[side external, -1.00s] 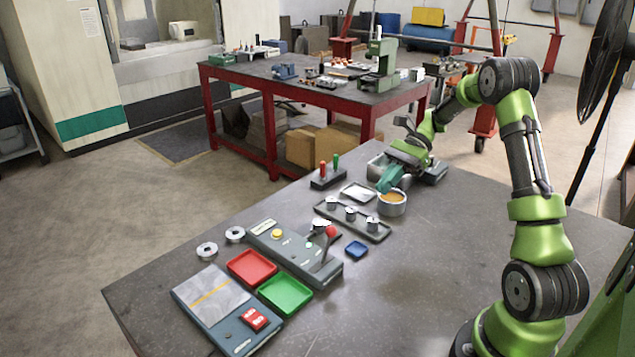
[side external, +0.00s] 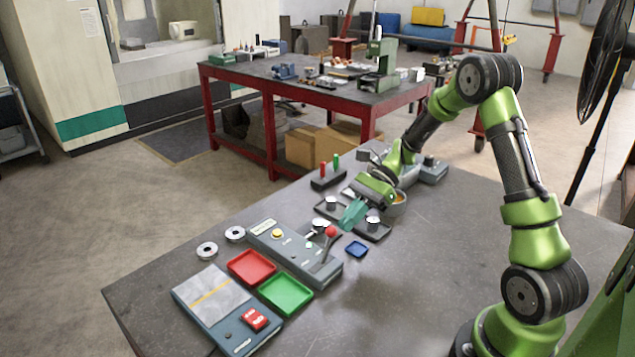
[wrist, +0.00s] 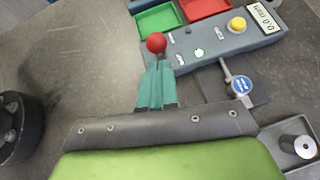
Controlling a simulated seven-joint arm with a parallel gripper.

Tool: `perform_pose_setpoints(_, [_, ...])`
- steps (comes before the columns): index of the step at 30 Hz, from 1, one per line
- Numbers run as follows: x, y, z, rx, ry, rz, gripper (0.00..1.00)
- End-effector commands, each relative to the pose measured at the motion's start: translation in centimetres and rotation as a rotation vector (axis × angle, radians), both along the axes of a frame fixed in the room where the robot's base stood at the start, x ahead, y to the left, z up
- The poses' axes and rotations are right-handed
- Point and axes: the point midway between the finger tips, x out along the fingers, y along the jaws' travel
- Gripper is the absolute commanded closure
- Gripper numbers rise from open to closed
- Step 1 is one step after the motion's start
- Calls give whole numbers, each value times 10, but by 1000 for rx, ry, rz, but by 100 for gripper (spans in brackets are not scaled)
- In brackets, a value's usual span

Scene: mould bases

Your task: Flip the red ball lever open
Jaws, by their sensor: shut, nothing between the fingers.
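The red ball lever (side external: 330,233) stands up from the right end of a grey control box (side external: 290,251), its shaft tilted. In the wrist view the red ball (wrist: 156,43) shows just beyond my fingertips, and most of its shaft is hidden. My gripper (side external: 346,224) has teal fingers and is shut and empty. It is just to the right of the red ball in the side view, above the bench. I cannot tell whether the fingers touch the lever. The fingers also show in the wrist view (wrist: 156,76).
A red tray (side external: 252,267) and a green tray (side external: 286,293) lie in front of the box. A small blue tray (side external: 357,249) is to its right. A dial gauge (wrist: 240,87) sits beside the box.

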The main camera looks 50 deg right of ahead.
Motion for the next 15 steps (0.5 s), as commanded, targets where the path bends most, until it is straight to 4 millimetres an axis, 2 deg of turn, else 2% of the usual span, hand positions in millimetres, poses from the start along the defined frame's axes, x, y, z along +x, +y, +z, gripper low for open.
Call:
perform_pose_setpoints(4, [2,8,2,0,0,0,100])
perform_pose_setpoints(15, [2,9,2,-1,0,-1,100])
